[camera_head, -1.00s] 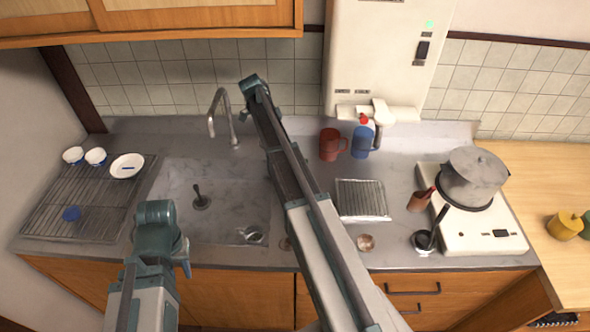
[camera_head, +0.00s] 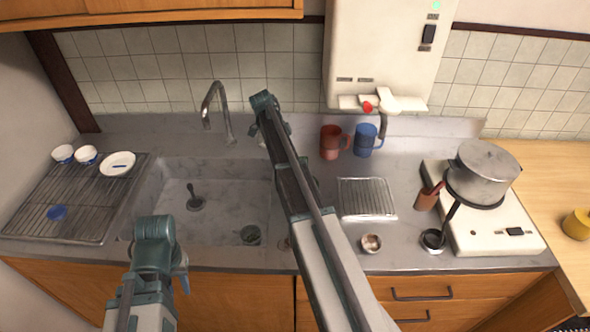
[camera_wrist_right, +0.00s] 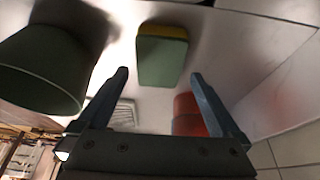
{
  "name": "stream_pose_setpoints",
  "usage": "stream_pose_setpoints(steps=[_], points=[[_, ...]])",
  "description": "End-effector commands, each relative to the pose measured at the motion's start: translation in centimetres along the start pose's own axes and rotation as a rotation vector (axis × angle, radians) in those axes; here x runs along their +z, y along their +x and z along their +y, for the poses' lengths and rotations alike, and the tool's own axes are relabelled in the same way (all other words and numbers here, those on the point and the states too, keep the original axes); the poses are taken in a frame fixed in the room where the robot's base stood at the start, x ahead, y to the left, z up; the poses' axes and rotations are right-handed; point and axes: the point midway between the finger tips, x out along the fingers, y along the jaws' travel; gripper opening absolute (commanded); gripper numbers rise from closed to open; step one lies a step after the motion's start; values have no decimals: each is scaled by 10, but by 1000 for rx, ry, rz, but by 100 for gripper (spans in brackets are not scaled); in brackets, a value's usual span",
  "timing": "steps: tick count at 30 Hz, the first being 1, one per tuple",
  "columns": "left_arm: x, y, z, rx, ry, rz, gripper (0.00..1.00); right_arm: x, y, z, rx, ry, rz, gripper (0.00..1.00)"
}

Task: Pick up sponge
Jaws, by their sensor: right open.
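The sponge (camera_wrist_right: 162,58), green with a yellow layer along one edge, shows in the right wrist view on the pale grey counter. My right gripper (camera_wrist_right: 160,74) is open and empty. Its fingertips appear on either side of the sponge in the picture, with a gap still between them and it. In the head view the sponge is not visible, and my right arm (camera_head: 315,235) crosses the middle of the counter. My left gripper (camera_head: 182,270) is low at the left, in front of the sink, and its jaws are not clear.
The sink (camera_head: 165,200) is left of my right arm. A red mug (camera_head: 330,142) and a blue mug (camera_head: 366,140) stand at the back. A wire rack (camera_head: 366,198), ladle (camera_head: 434,240) and stove with pot (camera_head: 483,172) are to the right. A dark green vessel (camera_wrist_right: 40,65) is beside the sponge.

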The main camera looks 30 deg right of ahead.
Motion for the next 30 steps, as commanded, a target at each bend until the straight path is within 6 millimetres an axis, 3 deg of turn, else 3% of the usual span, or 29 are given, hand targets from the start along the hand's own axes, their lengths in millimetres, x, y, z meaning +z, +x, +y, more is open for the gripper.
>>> stream_pose_setpoints(steps=[1, 6, 30], points=[[-1, 13, 1, 0, 0, 0, 35, 2, 13, 2, 0, 1, 0, 100], [-2, 29, 3, 0, 0, 0, 35, 2, 31, 1, 0, 0, 0, 100], [-2, 33, 3, 0, 0, 0, 35, 2, 35, 1, 0, 0, 0, 100]])
